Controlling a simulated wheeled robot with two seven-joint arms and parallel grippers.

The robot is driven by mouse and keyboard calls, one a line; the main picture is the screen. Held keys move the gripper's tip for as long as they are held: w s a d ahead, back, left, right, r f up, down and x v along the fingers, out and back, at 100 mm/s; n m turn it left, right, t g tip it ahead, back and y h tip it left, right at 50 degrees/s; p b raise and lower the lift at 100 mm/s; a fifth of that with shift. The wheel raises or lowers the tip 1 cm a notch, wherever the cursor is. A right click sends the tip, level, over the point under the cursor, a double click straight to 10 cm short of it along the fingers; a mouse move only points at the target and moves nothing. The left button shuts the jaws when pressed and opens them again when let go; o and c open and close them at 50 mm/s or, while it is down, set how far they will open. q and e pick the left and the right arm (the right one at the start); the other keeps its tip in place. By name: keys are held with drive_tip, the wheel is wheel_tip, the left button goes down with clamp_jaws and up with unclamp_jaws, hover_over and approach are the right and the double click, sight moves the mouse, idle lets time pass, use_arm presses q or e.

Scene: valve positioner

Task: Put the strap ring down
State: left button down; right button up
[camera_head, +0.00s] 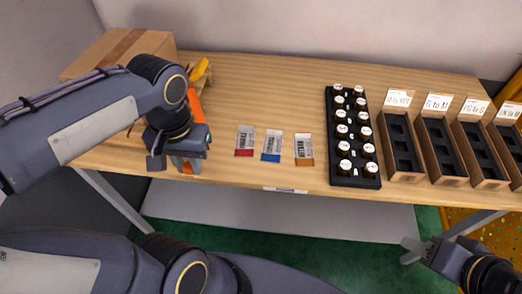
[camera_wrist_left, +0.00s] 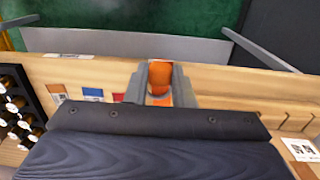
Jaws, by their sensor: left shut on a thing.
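My left gripper (camera_head: 182,165) is low over the front edge of the table (camera_head: 250,90), at the left. It is shut on the orange strap ring (camera_head: 195,104), part of which shows behind the gripper. In the left wrist view the orange strap ring (camera_wrist_left: 159,76) sits between the two grey fingers of the left gripper (camera_wrist_left: 160,88). The gripper hides much of it, and I cannot tell whether it touches the table. My right gripper (camera_head: 410,250) is open and empty, in front of the table at the lower right.
A cardboard box (camera_head: 125,50) stands at the back left, with a yellow-orange object (camera_head: 198,70) beside it. Three label packets (camera_head: 271,145) lie right of the left gripper. A black vial rack (camera_head: 342,183) and several open boxes (camera_head: 402,175) stand further right.

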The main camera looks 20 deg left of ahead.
use_arm(q)
drive_tip(key=w+d+f, duration=0.1)
drive_tip(key=w+f, duration=0.3)
drive_tip(key=w, duration=0.4)
drive_tip(key=p, duration=0.1)
hover_over(233, 162)
drive_tip(key=f, duration=0.5)
drive_tip(key=shift+s+a+f, duration=0.1)
drive_tip(key=shift+s+f, duration=0.05)
drive_tip(key=shift+s, duration=0.05)
drive_tip(key=shift+w+f, duration=0.2)
drive_tip(key=shift+f, duration=0.05)
wheel_tip(233, 162, down, 3)
drive_tip(key=shift+w+f, duration=0.1)
drive_tip(key=shift+f+b, duration=0.5)
drive_tip(key=shift+b, duration=0.05)
drive_tip(key=c, duration=1.2)
unclamp_jaws()
drive_tip(key=shift+c, duration=0.2)
